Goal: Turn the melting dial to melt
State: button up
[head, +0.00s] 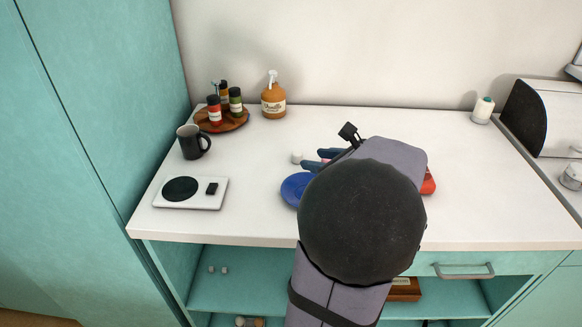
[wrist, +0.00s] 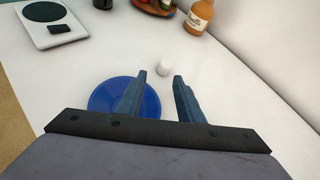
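A white plate-like device (head: 204,201) with a round black pad (head: 180,189) lies at the left front of the counter. A small black block (head: 212,188) on its right side looks like the dial; its setting is too small to read. In the wrist view the device (wrist: 42,27) and the black block (wrist: 60,28) are at the upper left, well apart from my gripper. My gripper (wrist: 160,84) is open with nothing between its fingers. In the head view its blue fingers show partly behind my arm, over the counter's middle.
A blue plate (head: 290,187) lies below and beside my gripper. A small white cylinder (wrist: 163,68) stands just beyond the fingertips. A dark mug (head: 190,142), a wooden tray (head: 238,123) with bottles and an orange pump bottle (head: 273,98) stand behind the device. My arm partly hides a red thing (head: 429,184).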

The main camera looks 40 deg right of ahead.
jog(key=a+n, duration=0.1)
jog(key=w+a+n+y+p, duration=0.1)
jog(key=a, duration=0.1)
jog(key=a+g+y, duration=0.1)
jog(key=a, duration=0.1)
jog(key=shift+w+a+f+n+p, duration=0.15)
jog(key=shift+w+f+n+p, duration=0.15)
jog(key=shift+n+p, duration=0.1)
jog(key=shift+a+f+n+g+y, duration=0.2)
jog(key=shift+a+n, duration=0.1)
jog(key=shift+a, duration=0.2)
jog(key=shift+a+f+n+g+y, duration=0.1)
jog(key=shift+a+n+g, duration=0.15)
jog(key=shift+a, duration=0.2)
